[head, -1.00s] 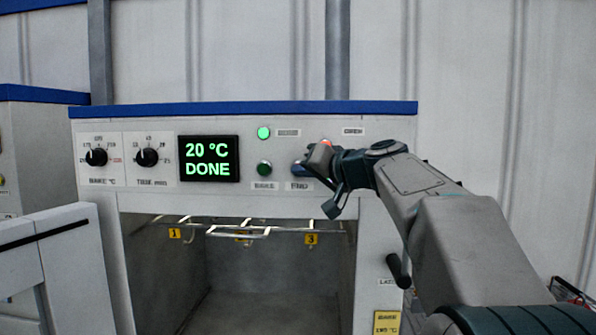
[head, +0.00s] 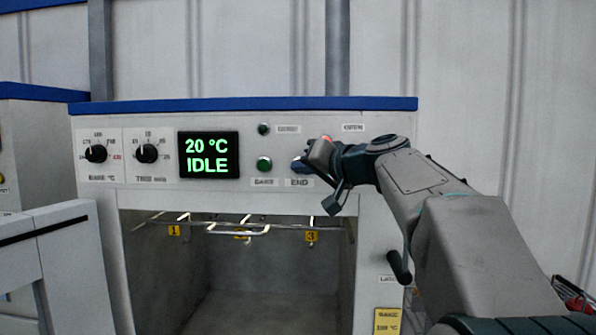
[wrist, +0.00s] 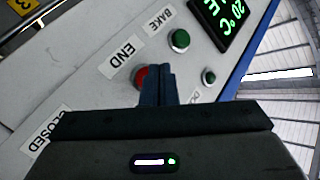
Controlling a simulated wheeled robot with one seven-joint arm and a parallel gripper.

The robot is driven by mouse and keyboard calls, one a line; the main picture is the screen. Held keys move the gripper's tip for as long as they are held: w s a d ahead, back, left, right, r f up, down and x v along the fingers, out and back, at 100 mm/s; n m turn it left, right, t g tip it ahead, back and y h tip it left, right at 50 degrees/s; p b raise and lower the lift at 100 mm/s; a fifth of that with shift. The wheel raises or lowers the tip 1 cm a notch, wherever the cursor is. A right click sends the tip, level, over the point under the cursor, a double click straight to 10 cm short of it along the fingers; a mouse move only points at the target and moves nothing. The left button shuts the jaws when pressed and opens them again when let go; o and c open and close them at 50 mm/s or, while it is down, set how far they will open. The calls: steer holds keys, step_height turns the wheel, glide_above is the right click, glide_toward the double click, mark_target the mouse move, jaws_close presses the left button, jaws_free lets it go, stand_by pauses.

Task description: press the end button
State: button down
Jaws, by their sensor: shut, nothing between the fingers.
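The red end button (wrist: 140,77) shows in the wrist view beside its END label (wrist: 122,57), partly covered by my fingers. In the head view the END label (head: 299,183) is readable, but my gripper hides the button above it. My gripper (head: 303,165) is shut and empty, with its fingertips at the button's spot on the panel. In the wrist view the closed fingertips (wrist: 158,72) overlap the button's edge; I cannot tell whether they still touch it. The display (head: 209,155) reads 20 °C and IDLE.
The green bake button (head: 264,166) is just left of my fingertips, with a dark indicator lamp (head: 264,129) above it. Two dials (head: 121,154) sit at the panel's left. Below is the open oven cavity (head: 245,270) with hanging hooks. A door handle (head: 399,266) is beneath my arm.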

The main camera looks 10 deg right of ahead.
steer(key=shift+s, duration=0.1)
steer(key=s+b, duration=0.1)
steer(key=s+a+b, duration=0.1)
steer(key=s, duration=0.2)
steer(key=shift+s+a+b, duration=0.3)
steer(key=shift+s+b, duration=0.1)
stand_by(0.5)
